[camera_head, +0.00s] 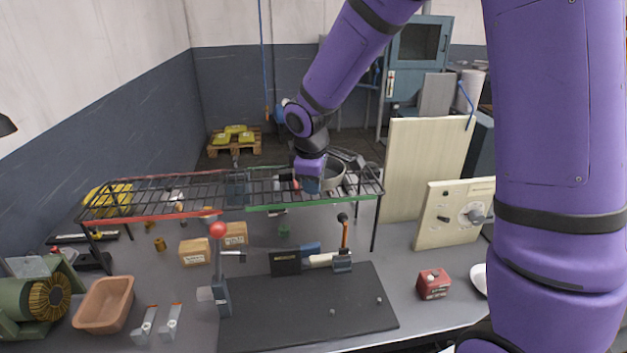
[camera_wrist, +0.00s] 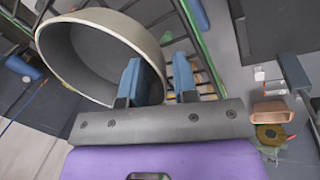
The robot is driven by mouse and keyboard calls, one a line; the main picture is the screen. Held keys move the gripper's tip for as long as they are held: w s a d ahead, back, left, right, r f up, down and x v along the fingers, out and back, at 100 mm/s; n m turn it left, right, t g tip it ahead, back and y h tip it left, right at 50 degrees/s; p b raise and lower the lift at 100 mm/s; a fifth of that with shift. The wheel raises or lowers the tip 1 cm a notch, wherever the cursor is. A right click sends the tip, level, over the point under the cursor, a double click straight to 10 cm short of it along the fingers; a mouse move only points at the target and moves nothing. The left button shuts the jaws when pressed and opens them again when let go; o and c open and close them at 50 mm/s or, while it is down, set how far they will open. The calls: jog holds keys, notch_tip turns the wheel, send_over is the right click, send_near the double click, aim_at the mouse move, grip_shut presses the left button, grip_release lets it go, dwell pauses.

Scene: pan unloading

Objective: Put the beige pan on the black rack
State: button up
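The beige pan (camera_head: 335,178) is at the right end of the black rack (camera_head: 150,197), partly hidden behind my gripper in the head view. I cannot tell whether its base touches the rack bars. In the wrist view the pan (camera_wrist: 105,50) fills the upper left, its hollow inside showing empty. My gripper (camera_head: 308,186) points down over the rack's right part. In the wrist view its blue fingers (camera_wrist: 158,78) stand apart on either side of the pan's near wall, one inside and one outside. A gap shows beside the wall, so the gripper looks open.
The rack has a red and green front edge and carries other items near the pan. A brown tray (camera_head: 104,305) and red box (camera_head: 433,284) stand on the table.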

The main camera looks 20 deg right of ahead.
jog(key=v, duration=1.2)
jog(key=shift+r, duration=0.25)
jog(key=s+d+r+m+t, duration=0.1)
jog(key=s+d+r+m, duration=0.2)
jog(key=s, duration=1)
jog(key=s+d+r+m+t+y, duration=0.1)
jog(key=s+d+r+m+t, duration=0.1)
jog(key=s+d+m, duration=0.3)
jog(key=shift+s+d+r+m, duration=0.55)
jog(key=shift+s+m, duration=1.05)
jog(key=shift+s, duration=2.25)
jog(key=shift+a+r, duration=0.15)
